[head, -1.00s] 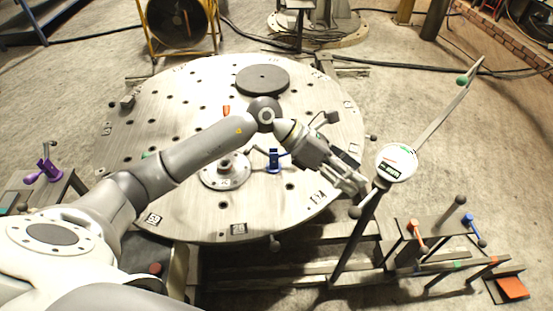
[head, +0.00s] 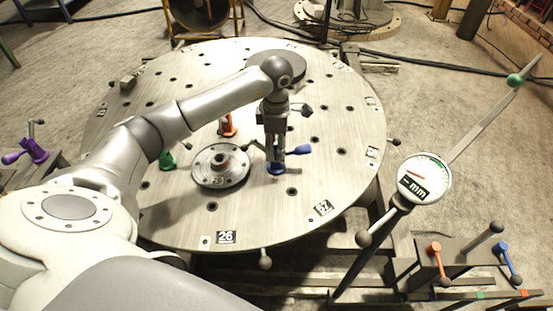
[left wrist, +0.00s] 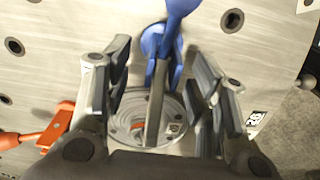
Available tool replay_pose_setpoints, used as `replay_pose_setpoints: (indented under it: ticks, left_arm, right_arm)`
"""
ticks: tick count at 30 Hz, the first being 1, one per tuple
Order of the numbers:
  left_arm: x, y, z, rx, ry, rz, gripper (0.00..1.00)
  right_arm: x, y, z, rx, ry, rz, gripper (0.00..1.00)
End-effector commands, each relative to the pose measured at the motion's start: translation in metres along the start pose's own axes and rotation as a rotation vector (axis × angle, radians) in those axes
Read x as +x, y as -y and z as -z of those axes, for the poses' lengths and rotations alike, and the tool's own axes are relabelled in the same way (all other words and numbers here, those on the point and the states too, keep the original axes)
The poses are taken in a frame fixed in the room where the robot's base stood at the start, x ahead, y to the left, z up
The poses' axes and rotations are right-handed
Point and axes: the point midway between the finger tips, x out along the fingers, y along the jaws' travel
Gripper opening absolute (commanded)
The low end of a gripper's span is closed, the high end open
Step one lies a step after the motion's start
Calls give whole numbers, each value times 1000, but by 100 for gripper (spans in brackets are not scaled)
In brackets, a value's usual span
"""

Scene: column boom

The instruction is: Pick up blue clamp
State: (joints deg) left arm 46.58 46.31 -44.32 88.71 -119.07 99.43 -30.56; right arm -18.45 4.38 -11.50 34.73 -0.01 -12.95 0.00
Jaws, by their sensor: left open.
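The blue clamp (head: 277,169) stands on the round steel table, its blue handle (head: 300,150) pointing right. My left gripper (head: 275,158) points down over it and hides much of its upright part. In the left wrist view the blue clamp (left wrist: 154,42) shows between the two spread fingers, with a grey bar running down between them. The left gripper (left wrist: 161,62) is open, one finger on each side of the clamp; I cannot tell whether either finger touches it. My right gripper is not in view.
Near the clamp are a round flanged hub (head: 221,178), an orange clamp (head: 228,126) and a green clamp (head: 167,160). A dial gauge (head: 424,180) on a stand is at the right. A rack (head: 440,268) at lower right holds more clamps, one blue.

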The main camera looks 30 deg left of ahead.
Motion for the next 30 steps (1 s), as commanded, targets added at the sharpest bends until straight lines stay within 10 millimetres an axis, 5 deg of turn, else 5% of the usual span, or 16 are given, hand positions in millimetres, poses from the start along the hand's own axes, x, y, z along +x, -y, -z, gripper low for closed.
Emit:
replay_pose_setpoints:
  ticks: [11,21,30]
  left_arm:
    - [46,4,1,0,1,3,52]
    - [55,3,0,1,2,0,52]
    - [55,3,1,1,2,-1,13]
  right_arm:
    - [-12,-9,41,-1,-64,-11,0]
    - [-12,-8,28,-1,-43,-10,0]
    - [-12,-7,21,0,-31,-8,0]
